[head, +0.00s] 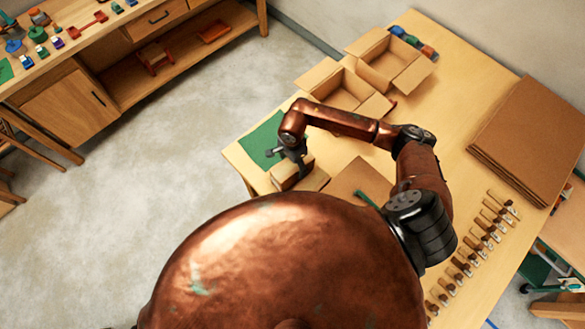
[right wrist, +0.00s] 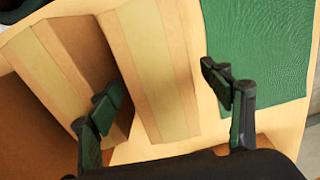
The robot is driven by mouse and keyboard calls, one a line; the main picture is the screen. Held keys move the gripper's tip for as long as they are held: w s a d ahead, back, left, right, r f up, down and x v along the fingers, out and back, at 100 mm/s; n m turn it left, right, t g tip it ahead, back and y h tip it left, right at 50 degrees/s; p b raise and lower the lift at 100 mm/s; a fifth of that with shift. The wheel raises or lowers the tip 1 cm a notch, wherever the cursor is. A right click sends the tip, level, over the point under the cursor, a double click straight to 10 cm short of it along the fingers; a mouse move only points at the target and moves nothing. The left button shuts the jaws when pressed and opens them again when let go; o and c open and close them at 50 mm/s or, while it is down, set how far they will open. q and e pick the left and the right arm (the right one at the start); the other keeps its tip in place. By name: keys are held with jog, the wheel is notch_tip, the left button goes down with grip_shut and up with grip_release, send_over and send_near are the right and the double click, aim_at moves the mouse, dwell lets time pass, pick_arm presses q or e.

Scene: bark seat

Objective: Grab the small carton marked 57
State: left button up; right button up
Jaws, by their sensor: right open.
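A small taped cardboard carton (head: 284,177) sits at the near left end of the wooden table, below my right gripper (head: 290,157). In the right wrist view this carton (right wrist: 158,45) lies between the two fingers of my right gripper (right wrist: 162,84). The fingers are open, one over the gap on the carton's left, the other over its right side. I cannot tell whether they touch it. A second taped carton (right wrist: 45,60) stands just left of it. No number is legible on either carton. My left gripper is not in view.
A green mat (head: 262,140) lies beside the carton. Two open boxes (head: 340,88) (head: 392,62) stand further back. Stacked cardboard sheets (head: 530,135) and a row of wooden-handled tools (head: 470,250) lie to the right. A workbench (head: 95,60) stands across the floor.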

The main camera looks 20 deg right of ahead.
jog(key=shift+f, duration=0.2)
jog(key=c, duration=2)
jog(key=shift+o, duration=0.2)
